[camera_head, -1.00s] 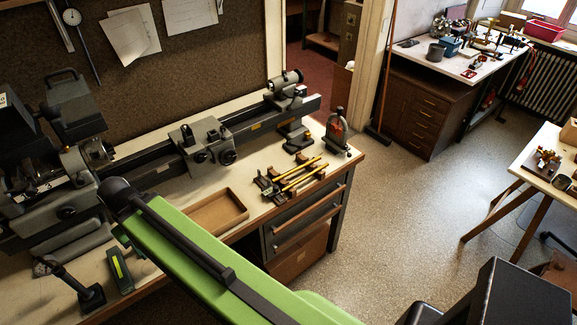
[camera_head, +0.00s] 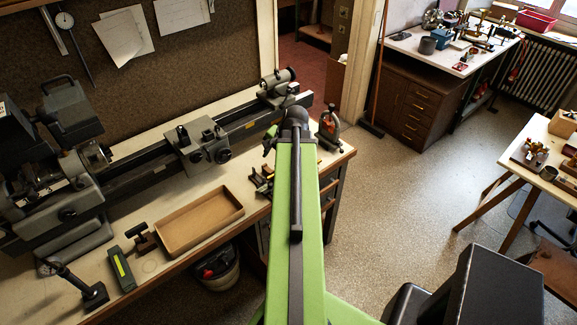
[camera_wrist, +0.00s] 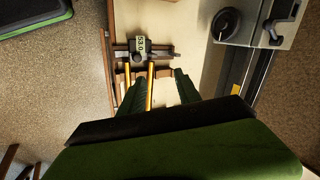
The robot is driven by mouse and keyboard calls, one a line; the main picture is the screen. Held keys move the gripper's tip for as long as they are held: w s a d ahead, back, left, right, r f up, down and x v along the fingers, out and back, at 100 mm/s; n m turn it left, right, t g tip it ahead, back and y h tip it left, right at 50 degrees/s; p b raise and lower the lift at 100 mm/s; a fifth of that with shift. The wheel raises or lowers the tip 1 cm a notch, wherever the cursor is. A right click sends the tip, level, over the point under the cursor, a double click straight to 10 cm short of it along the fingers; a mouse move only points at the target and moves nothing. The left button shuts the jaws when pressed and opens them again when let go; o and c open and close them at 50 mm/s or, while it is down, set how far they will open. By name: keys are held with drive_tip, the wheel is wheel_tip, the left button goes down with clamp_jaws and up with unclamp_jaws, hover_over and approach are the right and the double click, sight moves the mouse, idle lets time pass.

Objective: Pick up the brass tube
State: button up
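Two brass tubes lie side by side on a wooden rack on the bench. In the wrist view one brass tube (camera_wrist: 151,88) shows between my gripper's fingers, and the other brass tube (camera_wrist: 127,72) is by the left finger, partly hidden. My gripper (camera_wrist: 160,76) is open with its two dark green fingers apart; nothing is held. I cannot tell its height above the tubes. In the head view my green arm hides most of the rack (camera_head: 262,181) and the tubes.
A caliper with a display (camera_wrist: 140,46) lies across the tubes' far end. A lathe (camera_head: 205,140) runs along the bench's back. An empty wooden tray (camera_head: 200,220) lies left of my arm, and a small red-and-grey tool (camera_head: 329,128) stands at the bench's right end. Open floor (camera_head: 400,220) lies right.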

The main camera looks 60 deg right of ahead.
drive_tip(key=s+d+r+m+h, duration=0.15)
drive_tip(key=s+d+m, duration=0.25)
drive_tip(key=s+d, duration=0.45)
drive_tip(key=b+x, duration=1)
drive_tip(key=x, duration=0.2)
drive_tip(key=shift+w+a+t, duration=0.3)
drive_tip(key=shift+w+a, duration=0.05)
drive_tip(key=shift+a, duration=0.05)
drive_tip(key=b+x, duration=0.4)
drive_tip(key=x, duration=0.1)
drive_tip(key=shift+d+b, duration=0.2)
drive_tip(key=shift+b, duration=0.2)
drive_tip(key=shift+r, duration=0.2)
clamp_jaws()
